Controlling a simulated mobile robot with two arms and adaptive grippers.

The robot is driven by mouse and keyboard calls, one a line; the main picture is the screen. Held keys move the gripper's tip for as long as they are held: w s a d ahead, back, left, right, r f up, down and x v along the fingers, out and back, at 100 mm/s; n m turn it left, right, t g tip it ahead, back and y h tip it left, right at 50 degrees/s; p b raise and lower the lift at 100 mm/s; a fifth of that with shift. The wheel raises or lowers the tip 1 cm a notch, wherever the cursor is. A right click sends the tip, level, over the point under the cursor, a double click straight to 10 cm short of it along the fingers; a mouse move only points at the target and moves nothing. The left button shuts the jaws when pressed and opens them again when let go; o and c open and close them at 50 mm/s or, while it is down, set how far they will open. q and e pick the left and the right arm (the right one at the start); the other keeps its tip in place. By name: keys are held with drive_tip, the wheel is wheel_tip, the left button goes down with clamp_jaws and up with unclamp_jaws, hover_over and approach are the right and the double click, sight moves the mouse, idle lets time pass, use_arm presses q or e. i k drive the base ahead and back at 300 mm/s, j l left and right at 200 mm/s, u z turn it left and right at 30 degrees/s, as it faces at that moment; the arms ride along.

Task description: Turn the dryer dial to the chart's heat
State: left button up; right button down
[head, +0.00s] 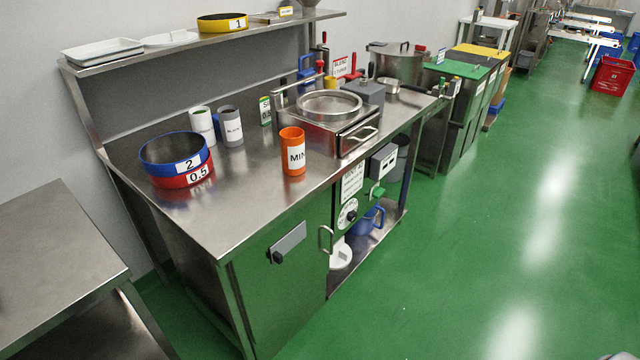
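A round white dial (347,214) with a dark centre knob is on the green front below the steel counter. Its setting and marks are too small to read. A white sheet with text (352,182) is fixed just above the dial; it may be the chart, but its lines are not legible. A grey box with a small display (383,161) is to the upper right of the dial. Neither of my grippers is in view.
The steel counter (225,215) holds stacked blue and red rings (176,160), an orange MIN cup (292,152) and a sieve unit (330,122). A door handle (326,239) sticks out left of the dial. A blue jug (368,220) stands below. The green floor in front is clear.

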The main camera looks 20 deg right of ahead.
sight(351, 216)
drive_tip(key=l+u, duration=0.1)
drive_tip(key=l, duration=0.35)
drive_tip(key=l+u, duration=0.1)
drive_tip(key=l, duration=0.4)
drive_tip(key=k+l+u, duration=0.15)
drive_tip(key=l, duration=0.3)
drive_tip(key=l+u, duration=0.1)
drive_tip(key=l, duration=0.35)
drive_tip(key=k+l+u, duration=0.1)
drive_tip(key=l, duration=0.35)
drive_tip(key=k+l+u, duration=0.1)
drive_tip(key=l, duration=0.35)
drive_tip(key=k+l+u, duration=0.1)
drive_tip(key=l, duration=0.35)
drive_tip(key=k+l+u, duration=0.15)
drive_tip(key=l, duration=0.25)
drive_tip(key=k, duration=0.05)
